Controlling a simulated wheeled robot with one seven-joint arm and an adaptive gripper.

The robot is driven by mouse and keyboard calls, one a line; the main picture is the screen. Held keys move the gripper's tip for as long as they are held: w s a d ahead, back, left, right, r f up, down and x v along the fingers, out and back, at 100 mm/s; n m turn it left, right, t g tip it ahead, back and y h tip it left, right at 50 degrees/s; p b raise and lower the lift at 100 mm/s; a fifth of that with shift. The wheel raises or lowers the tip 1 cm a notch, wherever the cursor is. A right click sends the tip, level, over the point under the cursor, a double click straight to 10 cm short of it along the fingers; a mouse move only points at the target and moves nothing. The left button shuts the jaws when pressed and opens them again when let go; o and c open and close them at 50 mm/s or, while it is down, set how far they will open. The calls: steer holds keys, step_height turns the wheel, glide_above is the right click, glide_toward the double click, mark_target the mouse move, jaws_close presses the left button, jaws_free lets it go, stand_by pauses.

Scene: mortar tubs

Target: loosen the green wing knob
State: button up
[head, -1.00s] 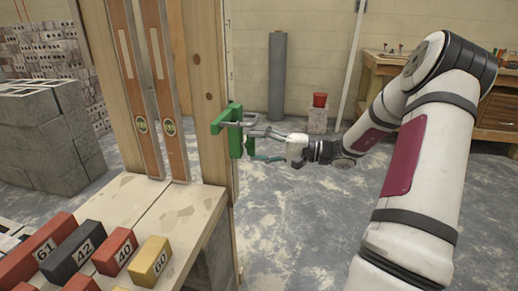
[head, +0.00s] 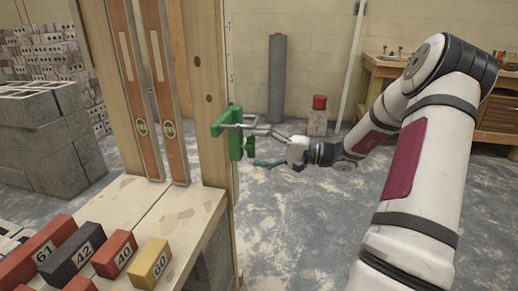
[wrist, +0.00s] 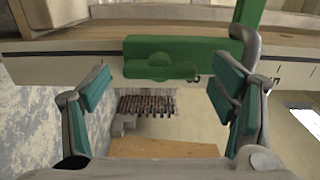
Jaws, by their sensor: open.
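The green clamp (head: 235,121) sits on the edge of the upright timber post. The wing knob is small and partly hidden by my gripper in the head view. My gripper (head: 262,146) is just right of the clamp. In the wrist view my gripper (wrist: 163,90) is open, with one teal-padded finger on each side of the knob and nothing between the pads. Contact with the knob does not show.
Two spirit levels (head: 165,100) lean on the timber left of the clamp. Numbered blocks (head: 73,252) lie on the bench at front left. The floor (head: 300,220) below my gripper is clear.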

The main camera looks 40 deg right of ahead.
steer(key=v, duration=1.1)
steer(key=shift+s+d, duration=0.3)
